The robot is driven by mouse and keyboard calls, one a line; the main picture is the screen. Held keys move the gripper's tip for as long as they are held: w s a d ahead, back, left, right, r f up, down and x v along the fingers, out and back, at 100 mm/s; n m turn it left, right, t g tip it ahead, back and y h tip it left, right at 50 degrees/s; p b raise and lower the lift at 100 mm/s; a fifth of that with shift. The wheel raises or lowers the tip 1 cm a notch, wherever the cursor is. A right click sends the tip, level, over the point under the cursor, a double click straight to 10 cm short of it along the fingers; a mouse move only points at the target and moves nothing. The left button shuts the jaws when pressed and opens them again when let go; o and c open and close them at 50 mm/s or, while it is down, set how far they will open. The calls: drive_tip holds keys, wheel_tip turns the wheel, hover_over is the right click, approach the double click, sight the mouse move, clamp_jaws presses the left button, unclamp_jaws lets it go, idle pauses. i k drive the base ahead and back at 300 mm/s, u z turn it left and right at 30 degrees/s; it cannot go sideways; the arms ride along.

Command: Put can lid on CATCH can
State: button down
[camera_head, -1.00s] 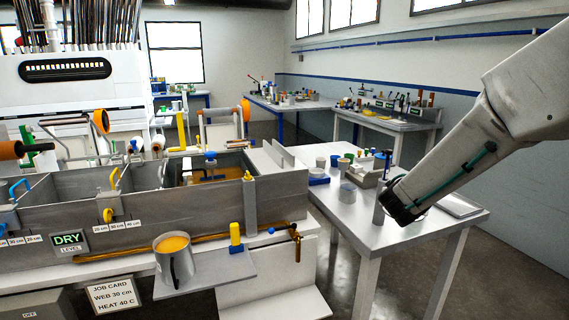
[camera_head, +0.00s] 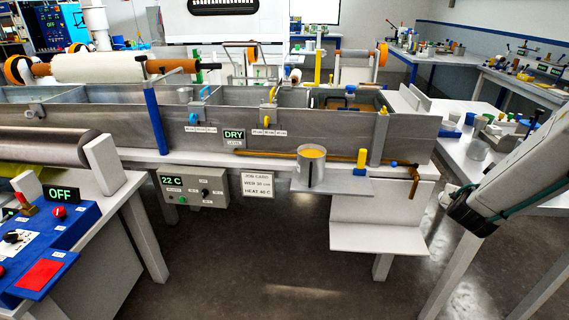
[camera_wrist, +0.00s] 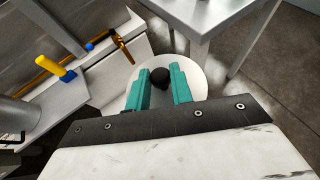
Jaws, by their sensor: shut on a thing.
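The CATCH can (camera_head: 311,174) is a grey metal can, open at the top, full of orange-yellow liquid. It stands on a small grey shelf at the front of the bath. Part of a grey rounded body, likely this can, shows at the left edge of the wrist view (camera_wrist: 14,116). My gripper (camera_wrist: 160,78) has teal fingers shut on the black knob of the can lid (camera_wrist: 193,72), a pale round disc. The lid hangs level below the fingers, over the floor, right of the can and apart from it.
A yellow-topped post (camera_head: 361,160) stands on the shelf (camera_head: 345,187) right of the can. A brown rod with a brass tap (camera_head: 414,183) runs along the bath front. A white side table (camera_head: 465,160) stands at right. Open floor lies in front.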

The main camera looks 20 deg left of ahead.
sight(312, 152)
drive_tip(key=u, duration=0.4)
drive_tip(key=k, duration=0.95)
drive_tip(key=z, duration=0.35)
drive_tip(key=i, duration=1.6)
drive_tip(key=u, duration=0.65)
